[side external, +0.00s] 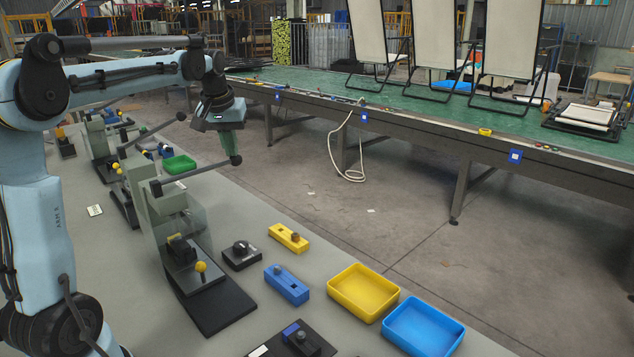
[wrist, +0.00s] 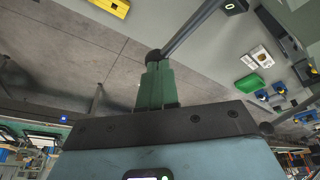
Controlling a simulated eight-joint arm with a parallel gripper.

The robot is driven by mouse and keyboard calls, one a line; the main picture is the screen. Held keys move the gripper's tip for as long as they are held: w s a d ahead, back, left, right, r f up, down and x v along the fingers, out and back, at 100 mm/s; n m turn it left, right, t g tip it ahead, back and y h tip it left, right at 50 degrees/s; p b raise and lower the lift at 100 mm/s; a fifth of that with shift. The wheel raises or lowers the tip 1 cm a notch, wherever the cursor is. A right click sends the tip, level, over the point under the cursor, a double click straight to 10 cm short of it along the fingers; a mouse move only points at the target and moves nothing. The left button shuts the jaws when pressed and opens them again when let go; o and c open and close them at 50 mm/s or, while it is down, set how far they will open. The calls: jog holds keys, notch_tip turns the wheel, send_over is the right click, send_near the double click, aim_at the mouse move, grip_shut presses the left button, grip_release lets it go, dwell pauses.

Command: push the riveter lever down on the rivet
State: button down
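The riveter (side external: 178,232) is a grey-green press with a clear guard and a dark base, in the left middle of the side view. Its dark lever (side external: 195,175) slopes slightly up to the right and ends in a black knob (side external: 236,160). The lever also crosses the upper part of the wrist view (wrist: 190,28). My gripper (side external: 231,154) has green fingers pointing down, just over the knob. In the wrist view the fingers (wrist: 156,65) are together, with their tips at the knob; contact is unclear. I cannot make out the rivet.
Another lever press (side external: 125,190) stands behind the riveter. A yellow block (side external: 288,238), a blue block (side external: 287,284), a yellow tray (side external: 363,292) and a blue tray (side external: 424,326) lie to the right. A green tray (side external: 179,165) is farther back.

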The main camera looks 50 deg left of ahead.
jog(key=shift+w+f, duration=0.1)
jog(key=shift+f, duration=1.8)
notch_tip(320, 180, up, 10)
dwell(0.4)
dwell(0.3)
notch_tip(320, 180, up, 7)
send_over(233, 160)
jog(key=shift+s+a, duration=0.15)
jog(key=shift+s, duration=0.1)
dwell(0.4)
